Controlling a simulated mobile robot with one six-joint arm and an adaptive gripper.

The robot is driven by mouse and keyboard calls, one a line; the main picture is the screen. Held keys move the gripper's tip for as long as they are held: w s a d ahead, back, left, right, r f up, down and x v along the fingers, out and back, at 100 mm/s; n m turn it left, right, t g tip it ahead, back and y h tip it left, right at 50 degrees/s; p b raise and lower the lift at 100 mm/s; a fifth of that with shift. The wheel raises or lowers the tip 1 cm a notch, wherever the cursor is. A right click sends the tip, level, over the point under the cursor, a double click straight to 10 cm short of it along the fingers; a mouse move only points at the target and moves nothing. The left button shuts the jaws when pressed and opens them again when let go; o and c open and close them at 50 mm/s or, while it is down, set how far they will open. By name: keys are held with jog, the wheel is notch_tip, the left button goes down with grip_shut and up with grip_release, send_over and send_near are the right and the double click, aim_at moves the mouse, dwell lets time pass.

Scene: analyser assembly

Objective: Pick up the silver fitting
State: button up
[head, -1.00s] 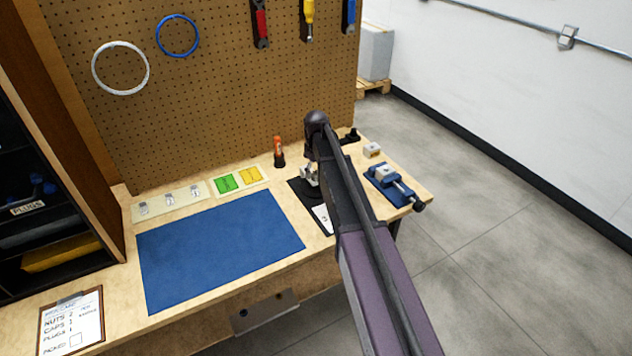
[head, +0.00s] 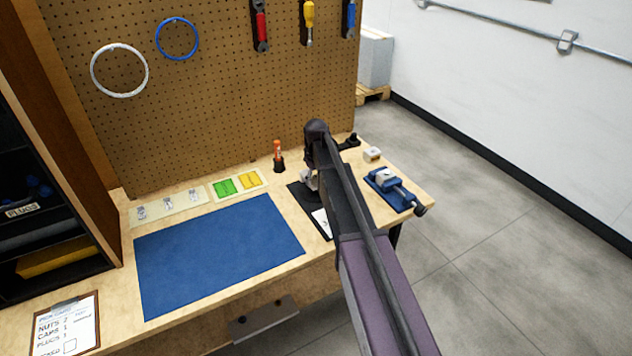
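Several small silver fittings stand in a row on a pale strip (head: 182,207) at the back left of the bench: a left one (head: 142,212), a middle one (head: 168,203) and a right one (head: 194,195). They are too small to tell their exact shape. My arm reaches in from the lower right over the bench. My gripper (head: 309,181) is at the arm's far end, low over the black mat, well to the right of the strip. The arm mostly hides it, so its fingers and anything between them cannot be made out.
A blue mat (head: 220,254) lies empty in front of the strip. An orange-topped tool (head: 278,156) stands behind. A blue vise (head: 388,186) sits at the right edge. A clipboard (head: 66,325) lies front left.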

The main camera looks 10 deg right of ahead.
aim_at(316, 177)
grip_shut()
jog(key=shift+r, duration=0.15)
notch_tip(316, 177, up, 3)
jog(key=p, duration=0.3)
jog(key=shift+r+p, duration=0.15)
jog(key=shift+p, duration=0.15)
jog(key=s+r+p, duration=0.1)
jog(key=s, duration=1.5)
jog(key=shift+d+r, duration=0.2)
jog(key=shift+d, duration=0.2)
jog(key=shift+a, duration=0.1)
